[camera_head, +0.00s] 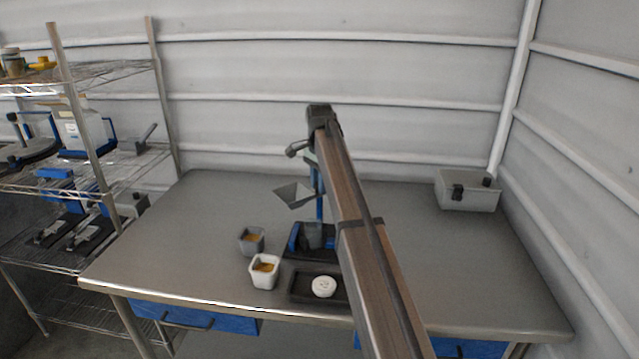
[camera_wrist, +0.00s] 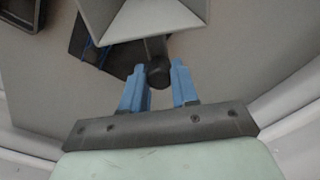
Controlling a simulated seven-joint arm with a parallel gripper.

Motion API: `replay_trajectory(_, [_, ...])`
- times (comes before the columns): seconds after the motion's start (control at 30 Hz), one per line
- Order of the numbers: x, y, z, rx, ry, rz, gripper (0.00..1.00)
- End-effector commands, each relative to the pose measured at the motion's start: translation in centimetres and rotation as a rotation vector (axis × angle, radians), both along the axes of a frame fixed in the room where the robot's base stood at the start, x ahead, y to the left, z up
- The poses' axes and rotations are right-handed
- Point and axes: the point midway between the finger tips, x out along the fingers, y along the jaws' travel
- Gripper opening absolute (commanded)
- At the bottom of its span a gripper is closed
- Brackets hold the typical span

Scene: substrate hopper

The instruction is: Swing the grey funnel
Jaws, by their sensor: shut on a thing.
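The grey funnel (camera_head: 293,194) sits above the table, beside a blue upright post (camera_head: 320,205) on a dark and blue stand (camera_head: 301,243). In the wrist view the funnel (camera_wrist: 150,18) fills the top middle, and a short stem with a dark round knob (camera_wrist: 158,76) comes from it toward me. My gripper (camera_wrist: 160,72) has its two blue fingers on either side of this knob and is shut on it. In the head view my arm hides the gripper and part of the stand.
Two small square cups with orange-brown contents, one grey (camera_head: 251,241) and one white (camera_head: 264,271), stand left of the stand. A black tray (camera_head: 300,288) in front holds a round white thing (camera_head: 323,286). A grey case (camera_head: 467,190) stands back right. The table's left part is clear.

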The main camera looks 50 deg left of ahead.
Motion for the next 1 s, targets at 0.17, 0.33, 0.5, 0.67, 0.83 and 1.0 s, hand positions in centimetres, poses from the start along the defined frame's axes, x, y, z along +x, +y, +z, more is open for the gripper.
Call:
replay_trajectory(0.17, [0.01,0.0,0.0,0.0,0.0,0.073,0.1])
replay_trajectory(0.33, [0.01,0.0,0.0,0.0,0.0,0.241,0.1])
replay_trajectory(0.5, [0.01,0.0,0.0,0.0,0.0,0.372,0.1])
replay_trajectory(0.67, [0.01,0.0,0.0,0.0,0.0,0.423,0.1])
replay_trajectory(0.83, [0.01,0.0,0.0,0.0,0.0,0.562,0.1])
replay_trajectory(1.0, [0.01,0.0,0.0,0.0,0.0,0.722,0.1])
